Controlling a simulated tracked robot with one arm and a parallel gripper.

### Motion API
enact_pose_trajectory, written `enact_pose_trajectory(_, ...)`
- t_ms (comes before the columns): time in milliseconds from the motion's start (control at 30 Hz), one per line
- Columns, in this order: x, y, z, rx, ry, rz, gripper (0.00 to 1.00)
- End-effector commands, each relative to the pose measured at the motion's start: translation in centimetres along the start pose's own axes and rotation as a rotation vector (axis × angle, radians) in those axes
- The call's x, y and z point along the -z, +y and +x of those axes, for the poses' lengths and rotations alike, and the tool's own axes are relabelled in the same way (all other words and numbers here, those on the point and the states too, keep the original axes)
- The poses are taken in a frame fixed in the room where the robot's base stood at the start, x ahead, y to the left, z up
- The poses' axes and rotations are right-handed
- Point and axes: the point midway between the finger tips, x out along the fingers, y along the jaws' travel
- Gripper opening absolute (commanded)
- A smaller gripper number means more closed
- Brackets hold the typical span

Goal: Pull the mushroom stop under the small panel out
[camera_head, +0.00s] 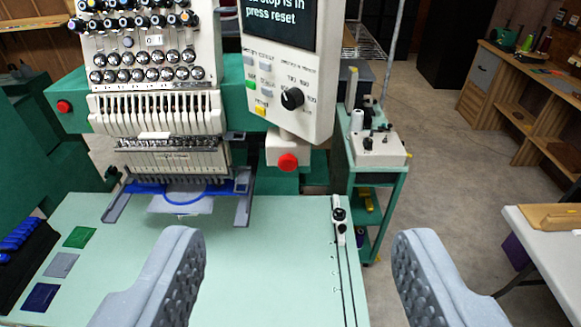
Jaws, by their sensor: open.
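The mushroom stop (288,162) is a round red button on a cream box, just below the small panel (285,75). The panel is cream with a dark screen whose readable text says "stop is in" and "press reset". It also has a black dial (292,98) and several small coloured buttons. My gripper (295,255) is open and empty, its two grey padded fingers wide apart. The fingers are low in the picture, nearer to me than the stop, and the stop shows above and between them. Nothing covers the stop.
A white embroidery head (150,100) with a blue hoop (185,194) stands left of the panel. Another red button (64,106) is on the green body at left. The pale green table (260,235) lies below; a black rail with a knob (339,215) runs along its right side.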

Motion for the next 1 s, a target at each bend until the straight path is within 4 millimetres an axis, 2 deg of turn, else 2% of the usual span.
enact_pose_trajectory(67,-0.4,-0.2,1.4,0.004,0.002,-0.004,0.55)
enact_pose_trajectory(133,-1.3,-0.2,3.7,0.009,0.006,-0.005,0.55)
enact_pose_trajectory(167,-1.6,-0.2,4.9,0.012,0.012,-0.006,0.55)
enact_pose_trajectory(200,-2.4,-1.3,6.8,0.017,0.019,-0.006,0.55)
enact_pose_trajectory(267,-3.6,-1.6,9.8,0.022,0.037,-0.008,0.55)
enact_pose_trajectory(300,-4.9,-1.6,12.0,0.026,0.045,-0.009,0.55)
enact_pose_trajectory(400,-7.8,-1.6,16.8,0.032,0.081,-0.007,0.55)
enact_pose_trajectory(500,-11.3,-1.6,21.0,0.032,0.116,-0.007,0.55)
enact_pose_trajectory(600,-14.8,-1.6,24.2,0.027,0.149,-0.006,0.55)
enact_pose_trajectory(700,-17.7,-1.5,26.4,0.019,0.178,-0.003,0.55)
enact_pose_trajectory(800,-20.2,-1.5,27.7,0.011,0.199,-0.004,0.55)
enact_pose_trajectory(1000,-22.0,-1.4,28.8,0.002,0.225,-0.003,0.55)
